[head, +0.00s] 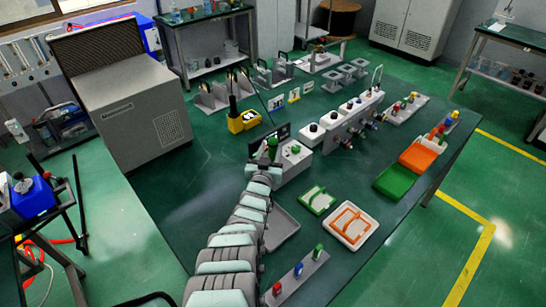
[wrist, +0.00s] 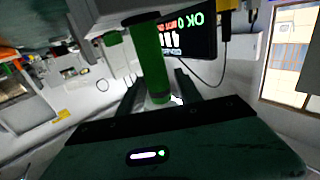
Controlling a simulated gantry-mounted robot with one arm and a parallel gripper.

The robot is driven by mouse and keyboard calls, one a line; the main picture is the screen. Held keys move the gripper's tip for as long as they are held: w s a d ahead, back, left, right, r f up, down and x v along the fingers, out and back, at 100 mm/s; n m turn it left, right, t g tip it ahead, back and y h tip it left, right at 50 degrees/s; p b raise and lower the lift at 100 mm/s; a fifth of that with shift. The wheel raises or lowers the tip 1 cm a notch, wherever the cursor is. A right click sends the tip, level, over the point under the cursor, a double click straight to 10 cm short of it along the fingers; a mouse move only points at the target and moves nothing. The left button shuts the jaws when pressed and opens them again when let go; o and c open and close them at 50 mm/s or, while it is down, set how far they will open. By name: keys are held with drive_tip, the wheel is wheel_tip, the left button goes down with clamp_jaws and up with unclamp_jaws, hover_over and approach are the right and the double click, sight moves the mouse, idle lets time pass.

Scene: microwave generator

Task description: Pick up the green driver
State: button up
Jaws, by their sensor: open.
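A green cylinder with a dark band, which looks like the green driver (wrist: 150,62), stands out in the wrist view, between my two fingers in the picture. In the head view the green driver (head: 272,146) shows as a small green shape by the grey box at the end of my arm. My gripper (wrist: 158,92) is open, with one dark finger on each side of the green cylinder. I cannot tell whether either finger touches it. In the head view my gripper (head: 268,162) is small and partly hidden by my own arm.
A black display (wrist: 188,35) with lit text stands close behind the cylinder. A grey box with white top (head: 294,158) is right of my gripper. A yellow meter (head: 243,121) lies behind. A strip with red, blue and green pieces (head: 296,276) lies at the front.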

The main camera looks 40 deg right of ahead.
drive_tip(key=x, duration=0.1)
drive_tip(key=b+x, duration=0.2)
drive_tip(key=shift+s+d+f, duration=0.1)
drive_tip(key=shift+d+f, duration=0.15)
drive_tip(key=shift+d, duration=0.1)
drive_tip(key=shift+w+d+r+b, duration=0.1)
drive_tip(key=shift+w+d+b, duration=0.45)
drive_tip(key=shift+b, duration=0.1)
drive_tip(key=shift+a, duration=0.1)
clamp_jaws()
